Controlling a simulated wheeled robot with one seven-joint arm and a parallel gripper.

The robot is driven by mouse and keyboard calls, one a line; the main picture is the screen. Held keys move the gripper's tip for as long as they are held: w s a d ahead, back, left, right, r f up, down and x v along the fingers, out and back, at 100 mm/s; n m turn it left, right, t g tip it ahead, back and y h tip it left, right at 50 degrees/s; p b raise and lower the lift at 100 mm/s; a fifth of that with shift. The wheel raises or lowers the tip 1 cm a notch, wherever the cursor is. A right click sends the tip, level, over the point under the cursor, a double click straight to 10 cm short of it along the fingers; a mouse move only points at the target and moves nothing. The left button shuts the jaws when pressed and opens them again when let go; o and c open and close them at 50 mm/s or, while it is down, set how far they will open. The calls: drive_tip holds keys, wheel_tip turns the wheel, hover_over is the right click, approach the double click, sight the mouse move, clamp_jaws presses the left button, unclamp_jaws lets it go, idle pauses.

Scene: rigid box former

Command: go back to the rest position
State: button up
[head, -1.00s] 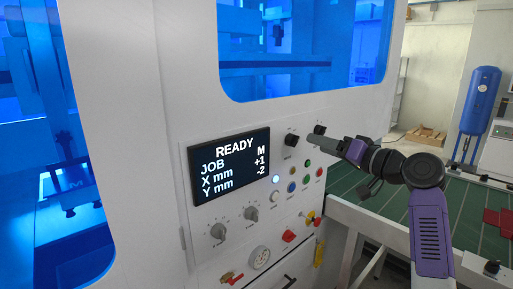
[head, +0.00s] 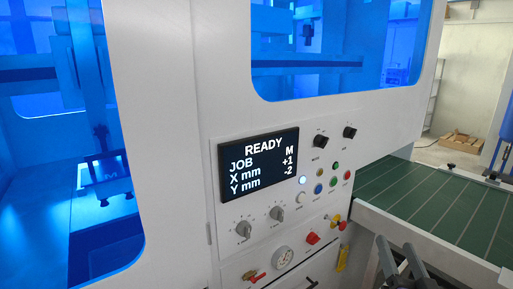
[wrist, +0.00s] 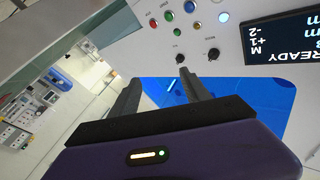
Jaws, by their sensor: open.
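My gripper (wrist: 160,77) shows in the wrist view with its two dark fingers apart and nothing between them. It is clear of the control panel, which appears upside down beyond the fingertips. In the head view two dark finger-like parts rise from the bottom edge at the lower right and look like my gripper (head: 394,250); the rest of my arm is out of that picture. The panel display (head: 258,163) reads READY, JOB M, X mm +1, Y mm -2.
Two black knobs (head: 320,141) sit right of the display, with several coloured buttons (head: 319,188) below them, one lit white. Grey dials, a gauge (head: 283,257) and red valves lie lower. A green conveyor bed (head: 440,205) with a pale rail extends right.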

drive_tip(key=s+a+f+n+g, duration=0.1)
drive_tip(key=s+a+f, duration=0.2)
drive_tip(key=s, duration=1.1)
drive_tip(key=s+a+f+n+g+y, duration=0.1)
drive_tip(key=s+a+f, duration=0.3)
drive_tip(key=s, duration=1)
drive_tip(key=s+a+f+n+g+y, duration=0.1)
drive_tip(key=s+a+f+n+g, duration=0.2)
drive_tip(key=s, duration=1.1)
wheel_tip(320, 180, down, 2)
drive_tip(key=shift+s+a, duration=0.15)
drive_tip(key=shift+a, duration=0.15)
